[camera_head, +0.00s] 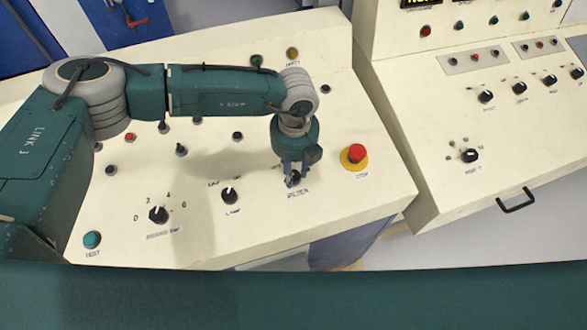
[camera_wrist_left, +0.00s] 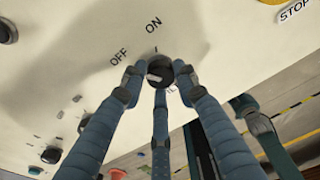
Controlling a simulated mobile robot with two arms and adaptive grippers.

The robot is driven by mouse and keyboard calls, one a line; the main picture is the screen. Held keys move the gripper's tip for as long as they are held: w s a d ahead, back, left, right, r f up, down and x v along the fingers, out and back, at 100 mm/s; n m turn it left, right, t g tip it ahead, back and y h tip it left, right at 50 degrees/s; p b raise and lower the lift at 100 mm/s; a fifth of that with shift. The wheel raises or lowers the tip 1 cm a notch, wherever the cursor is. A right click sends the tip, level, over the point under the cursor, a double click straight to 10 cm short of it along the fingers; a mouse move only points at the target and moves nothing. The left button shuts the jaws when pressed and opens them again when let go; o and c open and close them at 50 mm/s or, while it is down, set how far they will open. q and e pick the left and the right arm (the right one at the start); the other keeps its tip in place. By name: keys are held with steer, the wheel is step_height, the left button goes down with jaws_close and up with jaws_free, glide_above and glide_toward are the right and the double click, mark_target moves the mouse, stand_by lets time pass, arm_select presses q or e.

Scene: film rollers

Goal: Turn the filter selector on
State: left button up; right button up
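The filter selector is a small black round knob on the cream sloping console (camera_head: 255,255). In the left wrist view the knob (camera_wrist_left: 159,70) sits in the middle, with a pale mark on its lower left and the printed words OFF at its upper left and ON above it. My left gripper (camera_head: 293,178) points down over the knob and hides most of it in the head view. In the left wrist view its fingers (camera_wrist_left: 158,80) are spread around the knob, with narrow gaps seeming to show at the sides; contact is hard to judge. My right gripper is in neither view.
A red stop button (camera_head: 356,153) on a yellow base stands just right of the gripper. A lamp knob (camera_head: 229,196) and a numbered knob (camera_head: 158,214) lie to the left. Several small toggles stand behind. A second console (camera_head: 430,120) is at the right.

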arm_select(q)
steer(key=c, duration=0.3)
steer(key=shift+w+b, duration=0.1)
steer(key=shift+b, duration=0.4)
steer(key=m+b, duration=0.4)
steer(key=b, duration=0.3)
steer(key=m+b, duration=0.5)
steer(key=b, duration=0.2)
steer(key=shift+d+f+m+y, duration=0.1)
steer(key=shift+d+m+y, duration=0.1)
steer(key=shift+m+y, duration=0.15)
steer(key=shift+r+m+b, duration=0.25)
steer(key=shift+m+b, duration=0.9)
steer(key=shift+b, duration=0.25)
steer(key=o, duration=1.1)
steer(key=r, duration=0.4)
steer(key=d+r, duration=0.1)
steer(key=r, duration=0.7)
steer(key=shift+s+d, duration=0.2)
steer(key=shift+s, duration=0.15)
